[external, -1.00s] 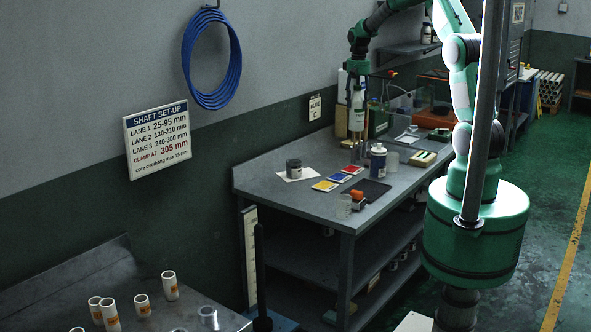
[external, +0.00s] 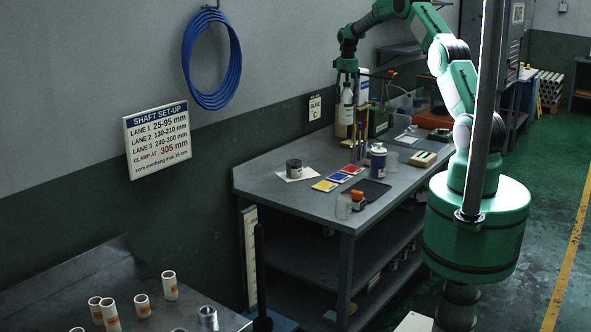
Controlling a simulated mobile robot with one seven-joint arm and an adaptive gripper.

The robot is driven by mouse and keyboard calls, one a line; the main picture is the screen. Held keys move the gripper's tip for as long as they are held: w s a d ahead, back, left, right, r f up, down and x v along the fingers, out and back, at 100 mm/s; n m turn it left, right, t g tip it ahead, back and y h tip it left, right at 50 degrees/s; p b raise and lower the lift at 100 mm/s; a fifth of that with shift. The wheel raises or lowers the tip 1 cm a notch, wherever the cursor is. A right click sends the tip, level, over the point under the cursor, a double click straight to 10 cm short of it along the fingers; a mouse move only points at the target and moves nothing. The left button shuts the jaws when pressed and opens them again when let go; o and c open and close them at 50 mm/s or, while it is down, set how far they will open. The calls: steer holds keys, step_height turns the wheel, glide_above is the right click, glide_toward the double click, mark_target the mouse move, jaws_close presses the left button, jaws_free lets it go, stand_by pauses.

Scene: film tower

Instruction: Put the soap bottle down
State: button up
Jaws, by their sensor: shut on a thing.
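The soap bottle (external: 344,118) looks pale cream and is upright at the back of the grey workbench, by the wall. My gripper (external: 347,84) points down from above and is shut on its upper part. The bottle is small in this view, and I cannot tell whether its base touches the bench (external: 262,187). A white container (external: 362,90) stands just behind and to the right of it.
Thin upright sticks (external: 356,145) stand in front of the bottle. A white-and-blue bottle (external: 378,162), coloured cards (external: 339,178) and a dark pot (external: 294,169) are nearer. A green container (external: 379,121) is to the right. The bench's near-left corner is bare.

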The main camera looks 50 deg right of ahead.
steer(key=w+d+f+p, duration=0.1)
steer(key=w+d+f, duration=0.6)
steer(key=d+f, duration=0.1)
steer(key=shift+d+f+p, duration=0.2)
steer(key=shift+f+p, duration=0.1)
steer(key=shift+f, duration=0.5)
step_height(320, 180, down, 6)
stand_by(0.7)
steer(key=shift+f+p, duration=0.35)
steer(key=shift+f, duration=1.7)
